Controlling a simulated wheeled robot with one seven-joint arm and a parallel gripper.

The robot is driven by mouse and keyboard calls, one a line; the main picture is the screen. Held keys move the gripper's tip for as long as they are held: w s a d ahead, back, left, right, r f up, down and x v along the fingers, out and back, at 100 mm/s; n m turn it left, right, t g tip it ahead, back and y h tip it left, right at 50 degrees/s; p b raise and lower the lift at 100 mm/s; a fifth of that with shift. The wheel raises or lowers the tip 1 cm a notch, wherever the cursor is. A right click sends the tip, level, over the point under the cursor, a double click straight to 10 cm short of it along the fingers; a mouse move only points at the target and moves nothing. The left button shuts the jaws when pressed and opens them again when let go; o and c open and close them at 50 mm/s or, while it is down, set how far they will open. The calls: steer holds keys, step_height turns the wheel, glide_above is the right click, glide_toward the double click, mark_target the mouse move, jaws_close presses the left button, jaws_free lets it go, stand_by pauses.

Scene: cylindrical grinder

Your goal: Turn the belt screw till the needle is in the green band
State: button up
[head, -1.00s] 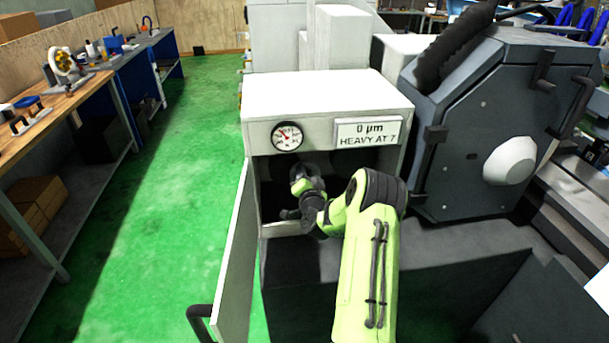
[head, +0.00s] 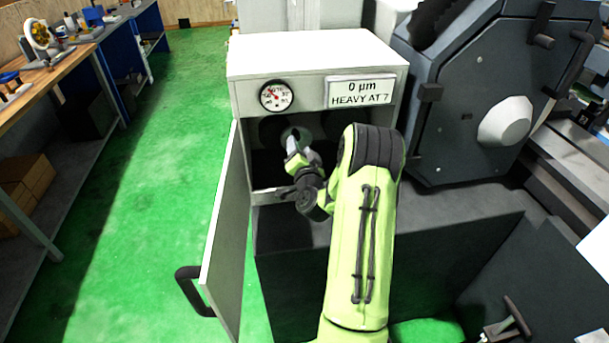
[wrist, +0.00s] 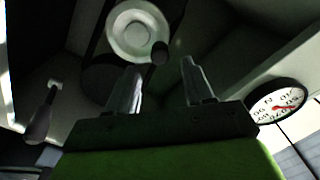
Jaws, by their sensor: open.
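My gripper (head: 292,138) reaches into the open front of the white cabinet (head: 243,98). In the wrist view its two fingers (wrist: 162,90) are apart, with nothing clasped between them. A small dark round knob (wrist: 160,53), possibly the belt screw, shows just beyond the gap between the fingertips. A pale round pulley-like disc (wrist: 138,30) lies behind it. The dial gauge (head: 276,96) is on the cabinet front, and shows in the wrist view too (wrist: 277,102). Its red needle points to the upper left in the head view. A green band cannot be made out.
The cabinet door (head: 225,230) stands open at the left, with a dark handle (head: 192,290). A sign (head: 360,93) reads "0 µm HEAVY AT 7". A dark machine housing (head: 480,90) is close on the right. Green floor (head: 150,200) is free at the left.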

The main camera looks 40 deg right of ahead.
steer(key=b+v, duration=0.8)
steer(key=v, duration=0.1)
steer(key=shift+s+a, duration=0.25)
stand_by(1.4)
